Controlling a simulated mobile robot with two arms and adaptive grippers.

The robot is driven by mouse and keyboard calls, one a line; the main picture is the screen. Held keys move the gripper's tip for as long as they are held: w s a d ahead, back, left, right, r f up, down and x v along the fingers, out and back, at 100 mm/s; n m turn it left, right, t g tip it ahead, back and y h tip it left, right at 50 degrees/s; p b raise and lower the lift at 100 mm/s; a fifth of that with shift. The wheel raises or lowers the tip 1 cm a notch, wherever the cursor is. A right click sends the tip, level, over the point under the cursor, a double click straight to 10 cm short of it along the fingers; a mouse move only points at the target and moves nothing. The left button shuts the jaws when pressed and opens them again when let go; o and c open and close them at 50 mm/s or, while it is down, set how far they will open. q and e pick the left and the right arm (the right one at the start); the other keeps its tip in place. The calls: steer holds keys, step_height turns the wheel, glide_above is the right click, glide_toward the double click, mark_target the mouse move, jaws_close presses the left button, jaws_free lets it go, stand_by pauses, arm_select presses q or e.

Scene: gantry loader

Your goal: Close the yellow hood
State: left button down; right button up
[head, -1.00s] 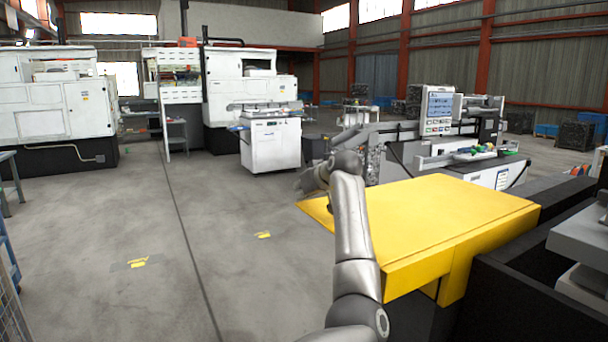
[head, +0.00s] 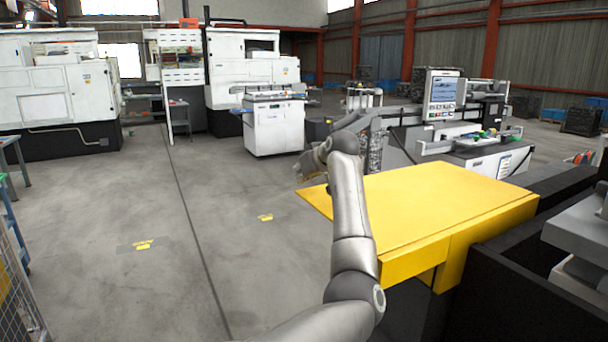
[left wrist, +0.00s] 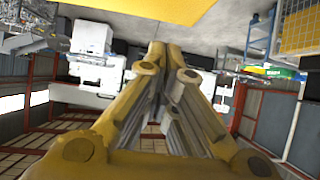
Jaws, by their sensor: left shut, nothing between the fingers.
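The yellow hood (head: 440,205) is a broad flat panel with a folded front face, at the right of centre in the head view. It lies almost level over a dark machine body. My left arm crosses in front of its left side. My left gripper (head: 303,168) is at the hood's far left corner, partly hidden behind my wrist; I cannot tell whether it touches the hood. In the left wrist view its yellow fingers (left wrist: 165,50) come together, shut and empty. A yellowish surface at the top edge there may be part of the hood. My right gripper is not in view.
A grey machine part (head: 578,240) stands right of the hood. A machine with a screen (head: 443,95) stands beyond it, and a white cabinet (head: 273,127) beyond the gripper. White machines (head: 55,85) stand at the back left. The floor (head: 175,215) left of the hood is clear.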

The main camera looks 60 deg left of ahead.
arm_select(q)
step_height(320, 180, up, 2)
steer(key=shift+r+p, duration=0.2)
steer(key=shift+p, duration=0.25)
steer(key=shift+d+r+b, duration=0.15)
steer(key=shift+d+b, duration=0.55)
steer(key=shift+b, duration=0.1)
steer(key=d+r+b, duration=0.3)
steer(key=d+r, duration=0.3)
steer(key=shift+s+r, duration=0.35)
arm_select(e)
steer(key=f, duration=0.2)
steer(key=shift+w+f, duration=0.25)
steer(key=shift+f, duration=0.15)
arm_select(q)
steer(key=shift+a, duration=0.1)
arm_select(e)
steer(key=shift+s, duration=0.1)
